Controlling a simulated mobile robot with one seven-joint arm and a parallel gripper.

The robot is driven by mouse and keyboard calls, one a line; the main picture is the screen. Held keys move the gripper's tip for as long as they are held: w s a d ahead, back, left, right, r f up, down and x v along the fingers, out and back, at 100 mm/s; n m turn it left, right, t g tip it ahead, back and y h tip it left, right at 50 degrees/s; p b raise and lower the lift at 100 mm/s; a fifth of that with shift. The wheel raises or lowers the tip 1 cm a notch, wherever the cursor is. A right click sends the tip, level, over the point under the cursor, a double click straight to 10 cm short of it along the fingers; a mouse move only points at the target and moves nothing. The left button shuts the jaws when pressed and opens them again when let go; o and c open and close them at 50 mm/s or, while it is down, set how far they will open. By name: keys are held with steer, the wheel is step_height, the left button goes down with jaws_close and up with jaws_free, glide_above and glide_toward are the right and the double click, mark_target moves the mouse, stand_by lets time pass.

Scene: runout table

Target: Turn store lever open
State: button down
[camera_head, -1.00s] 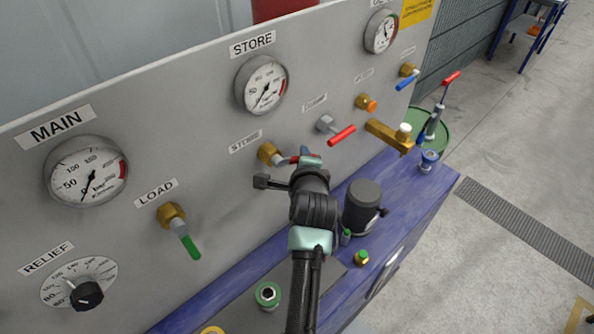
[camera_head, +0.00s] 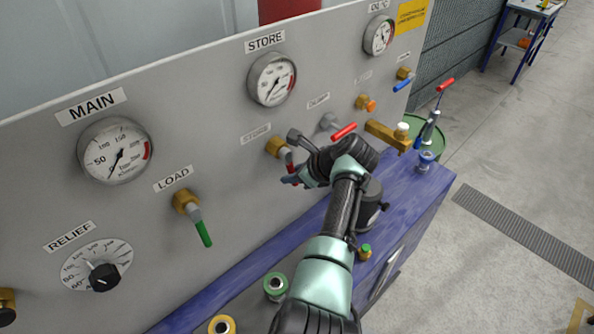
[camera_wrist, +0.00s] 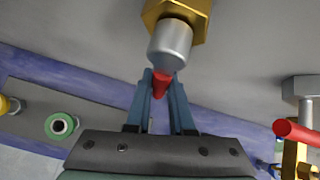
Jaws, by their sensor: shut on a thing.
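The store lever (camera_head: 289,157) is a red handle on a brass valve (camera_head: 274,146) below the small STORE label (camera_head: 255,133) on the grey panel. It points downward and slightly right, partly hidden by my gripper (camera_head: 291,178). In the wrist view the red lever (camera_wrist: 161,84) hangs from a grey hub (camera_wrist: 170,46) under the brass valve body. The two blue fingers of my gripper (camera_wrist: 161,92) are shut on it from both sides.
The red dump lever (camera_head: 344,131) is just right of my gripper. The green load lever (camera_head: 203,233) hangs down at left. A dark cylinder (camera_head: 369,209) stands on the blue bench behind my arm. Gauges line the panel above.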

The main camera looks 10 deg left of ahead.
steer(key=shift+s+a+f+m+g+y+b, duration=0.1)
steer(key=shift+s+a+m+g+y+b, duration=0.25)
steer(key=shift+s+m+g+y+b, duration=0.3)
steer(key=shift+g, duration=0.25)
steer(key=c, duration=0.8)
jaws_free()
steer(key=v, duration=1.3)
steer(key=shift+s+a+b, duration=0.1)
steer(key=shift+s+b, duration=0.05)
steer(key=shift+b, duration=0.25)
